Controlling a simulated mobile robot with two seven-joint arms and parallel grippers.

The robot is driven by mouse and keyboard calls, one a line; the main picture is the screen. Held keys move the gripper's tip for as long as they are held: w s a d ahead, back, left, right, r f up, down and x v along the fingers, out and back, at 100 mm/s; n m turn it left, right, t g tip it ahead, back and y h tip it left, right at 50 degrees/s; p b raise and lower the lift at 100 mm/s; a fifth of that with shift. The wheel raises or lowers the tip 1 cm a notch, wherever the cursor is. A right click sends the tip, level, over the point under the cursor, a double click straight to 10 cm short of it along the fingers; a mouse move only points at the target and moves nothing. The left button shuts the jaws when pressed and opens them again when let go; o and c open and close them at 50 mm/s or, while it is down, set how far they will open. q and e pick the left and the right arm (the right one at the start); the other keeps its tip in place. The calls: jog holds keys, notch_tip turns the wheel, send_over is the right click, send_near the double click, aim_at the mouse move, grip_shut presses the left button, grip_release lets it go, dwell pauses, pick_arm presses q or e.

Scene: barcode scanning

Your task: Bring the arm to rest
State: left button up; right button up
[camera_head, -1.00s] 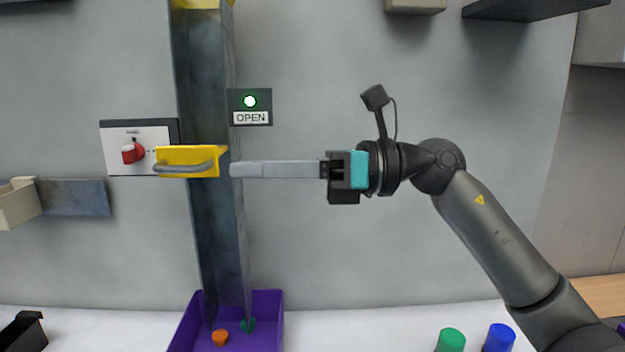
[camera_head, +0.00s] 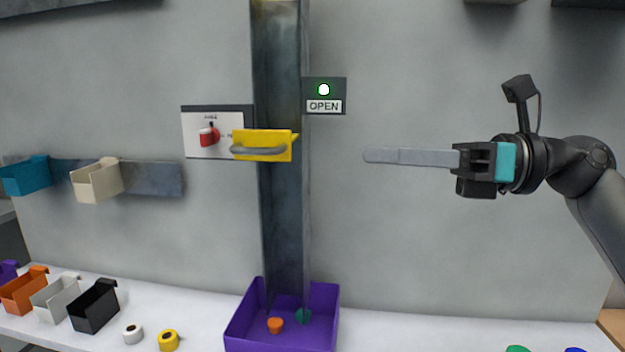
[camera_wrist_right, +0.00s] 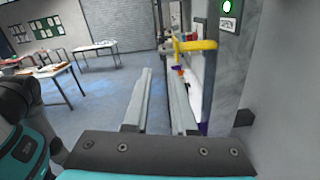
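My right gripper (camera_head: 366,156) reaches in from the right in the head view, with its long grey fingers level and pointing left. In the right wrist view its two fingers (camera_wrist_right: 159,78) stand apart with nothing between them. The fingertips are clear of the yellow gate (camera_head: 264,145) with its grey handle on the upright metal chute (camera_head: 283,215). The yellow gate also shows beyond the fingers in the wrist view (camera_wrist_right: 195,45). My left gripper is in neither view.
A purple bin (camera_head: 331,315) stands under the chute, with an orange piece (camera_head: 275,325) and a green piece (camera_head: 303,316) in it. A red switch (camera_head: 208,137) and a lit OPEN sign (camera_head: 324,96) flank the chute. Small bins and tape rolls are at left.

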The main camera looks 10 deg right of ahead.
jog(key=w+d+f+m+t+h, duration=0.1)
jog(key=w+f+m+t+h, duration=0.15)
jog(key=m+t, duration=0.65)
jog(key=w+f+m+t+h, duration=0.1)
jog(key=w+f+m+t, duration=0.15)
jog(key=m+t, duration=0.65)
jog(key=d+f+m+g+h, duration=0.3)
jog(key=f+m+h, duration=0.4)
jog(key=f+m, duration=0.35)
jog(key=d+f+m+g+h, duration=0.3)
jog(key=f+m+h, duration=0.5)
jog(key=f+m, duration=0.25)
jog(key=s+a+f+m+g, duration=0.1)
jog(key=s+f+m+g, duration=0.55)
jog(key=f, duration=0.65)
jog(key=s+a+f+g+y, duration=0.1)
jog(key=s+a+f+g, duration=0.3)
jog(key=s, duration=0.5)
jog(key=s+a+f+g, duration=0.1)
jog(key=s+f+g, duration=0.4)
jog(key=s, duration=0.5)
notch_tip(320, 180, down, 26)
jog(key=s+r+b, duration=0.1)
jog(key=s+b, duration=0.1)
jog(key=s+d+f+g+b, duration=0.1)
jog(key=s+d+f+b, duration=0.1)
jog(key=s+f, duration=1.2)
jog(key=shift+s+d+f, duration=0.4)
jog(key=shift+f, duration=0.05)
